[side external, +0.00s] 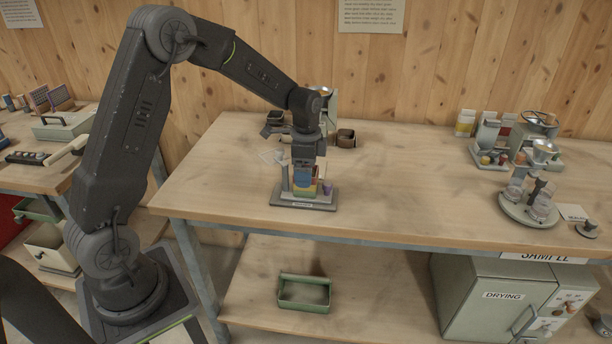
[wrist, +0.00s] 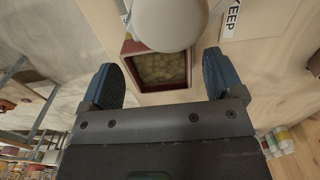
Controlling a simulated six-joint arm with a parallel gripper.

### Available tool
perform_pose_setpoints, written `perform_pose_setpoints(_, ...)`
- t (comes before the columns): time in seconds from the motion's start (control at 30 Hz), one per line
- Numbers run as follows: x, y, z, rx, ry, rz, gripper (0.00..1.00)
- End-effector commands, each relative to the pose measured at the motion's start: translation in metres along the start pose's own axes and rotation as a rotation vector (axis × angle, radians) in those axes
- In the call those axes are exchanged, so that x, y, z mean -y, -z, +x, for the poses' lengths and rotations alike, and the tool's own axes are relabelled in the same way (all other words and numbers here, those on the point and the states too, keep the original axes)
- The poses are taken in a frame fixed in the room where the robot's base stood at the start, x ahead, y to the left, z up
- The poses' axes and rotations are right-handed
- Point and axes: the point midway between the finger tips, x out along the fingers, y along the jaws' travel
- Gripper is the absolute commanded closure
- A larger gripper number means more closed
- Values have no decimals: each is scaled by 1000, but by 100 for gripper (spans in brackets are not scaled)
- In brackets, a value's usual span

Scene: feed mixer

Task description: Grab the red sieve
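A red square-framed sieve (wrist: 157,87) with pale lumpy contents shows in the wrist view, between and just beyond my fingers. My gripper (wrist: 162,84) is open, with one blue-padded finger on each side of it and gaps between. In the side external view my gripper (side external: 305,158) points down over a small stack of coloured sieves (side external: 304,188) on a grey base (side external: 303,203). Blue, red, yellow and green show there, partly hidden by the gripper. A pale rounded part (wrist: 168,22) covers the sieve's far edge in the wrist view.
A dark cup (side external: 346,138) stands behind and right of my gripper. A purple cup (side external: 327,187) sits on the base's right side. The middle of the table (side external: 420,195) is clear; several devices stand at the right.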

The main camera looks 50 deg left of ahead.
Motion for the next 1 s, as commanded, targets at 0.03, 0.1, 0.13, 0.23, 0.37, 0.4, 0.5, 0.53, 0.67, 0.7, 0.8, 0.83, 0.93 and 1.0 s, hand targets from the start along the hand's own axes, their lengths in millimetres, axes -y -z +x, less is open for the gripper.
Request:
perform_pose_setpoints(0.03, 0, 0, 0, 0, 0, 0, 18)
perform_pose_setpoints(0.1, 0, 0, 0, 0, 0, 0, 25)
perform_pose_setpoints(0.13, 0, 0, 0, 0, 0, 0, 28)
perform_pose_setpoints(0.23, 0, 0, 0, 0, 0, 0, 37)
perform_pose_setpoints(0.37, 0, 0, 0, 0, 0, 0, 50)
perform_pose_setpoints(0.4, 0, 0, 0, 0, 0, 0, 53)
perform_pose_setpoints(0.5, 0, 0, -1, 0, 0, 0, 63)
perform_pose_setpoints(0.53, 0, 0, -1, 0, 1, 0, 63)
perform_pose_setpoints(0.67, 0, 0, -1, 0, 1, 0, 63)
perform_pose_setpoints(0.7, 0, 0, -1, -1, 1, 0, 63)
perform_pose_setpoints(0.8, 1, 0, -7, -1, 2, 0, 63)
perform_pose_setpoints(0.83, 1, 0, -10, -2, 3, 0, 63)
perform_pose_setpoints(0.93, 1, 0, -27, -3, 5, 0, 63)
perform_pose_setpoints(1.0, 1, 1, -41, -3, 5, 0, 63)
